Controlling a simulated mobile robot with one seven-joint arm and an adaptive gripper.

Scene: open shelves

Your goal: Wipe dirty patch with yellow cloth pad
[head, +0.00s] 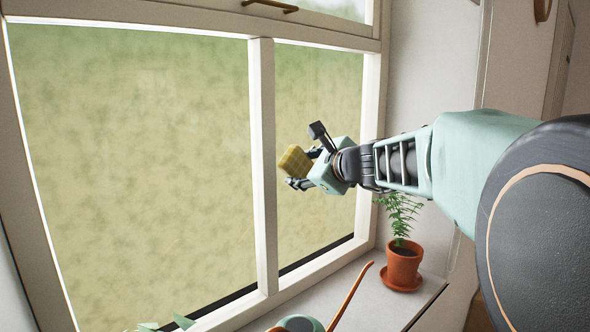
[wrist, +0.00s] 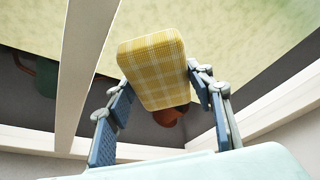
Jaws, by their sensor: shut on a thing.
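The yellow cloth pad (head: 295,161) is a checked, block-like pad held up in front of the window's right pane (head: 318,95). My gripper (head: 304,168) is shut on it, with a finger on either side. In the wrist view the pad (wrist: 152,65) sits tilted between the two fingers of my gripper (wrist: 160,98), its broad checked face showing. The pad is close to the glass; I cannot tell whether it touches. Both panes look mottled green and beige. I cannot make out a distinct dirty patch apart from this mottling.
A white upright bar (head: 263,160) divides the right pane from the larger left pane (head: 135,150). A potted fern (head: 403,262) stands on the sill (head: 385,305) below my arm. A green vessel with a copper-coloured handle or spout (head: 350,293) is at the front.

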